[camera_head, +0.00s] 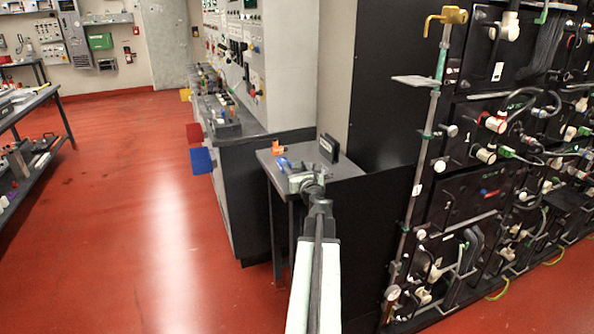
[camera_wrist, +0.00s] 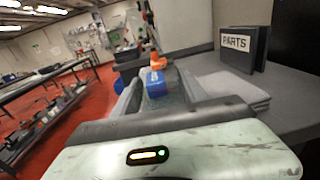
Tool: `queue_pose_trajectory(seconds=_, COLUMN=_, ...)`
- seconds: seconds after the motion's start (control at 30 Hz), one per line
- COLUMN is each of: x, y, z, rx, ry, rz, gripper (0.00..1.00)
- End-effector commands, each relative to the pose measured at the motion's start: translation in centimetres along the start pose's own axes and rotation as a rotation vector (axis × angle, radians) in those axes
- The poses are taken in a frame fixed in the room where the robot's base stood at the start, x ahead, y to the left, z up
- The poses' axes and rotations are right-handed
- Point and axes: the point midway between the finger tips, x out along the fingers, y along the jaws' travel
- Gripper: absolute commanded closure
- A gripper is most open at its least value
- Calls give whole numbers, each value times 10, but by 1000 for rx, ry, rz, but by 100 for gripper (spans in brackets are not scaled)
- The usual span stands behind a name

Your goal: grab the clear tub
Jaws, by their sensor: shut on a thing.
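My gripper (camera_head: 306,178) is low over the grey side table in the head view. In the wrist view its two grey fingers (camera_wrist: 158,84) reach forward and are shut on a see-through, grey-green thing (camera_wrist: 176,92), which looks like the clear tub. Its outline is faint, and the wrist housing hides its near part. A blue object (camera_wrist: 155,85) shows between the fingers; I cannot tell whether it is inside the tub or beyond it. In the head view the tub cannot be made out clearly behind my gripper.
An orange object (camera_wrist: 154,61) stands just beyond the blue one. A dark "PARTS" holder (camera_wrist: 243,47) stands on the table to the right, behind a flat grey stack (camera_wrist: 228,85). A battery rack (camera_head: 470,170) stands at right. Red floor (camera_head: 150,200) at left is clear.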

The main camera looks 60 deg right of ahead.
Motion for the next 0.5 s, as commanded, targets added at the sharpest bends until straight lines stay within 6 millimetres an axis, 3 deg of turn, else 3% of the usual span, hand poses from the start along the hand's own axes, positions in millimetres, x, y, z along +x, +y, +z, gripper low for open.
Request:
queue_pose_trajectory(seconds=0.4, x=0, y=-1, z=85, rx=0, ry=1, rz=-1, gripper=89)
queue_pose_trajectory(seconds=0.5, x=0, y=-1, z=96, rx=0, ry=1, rz=-1, gripper=89)
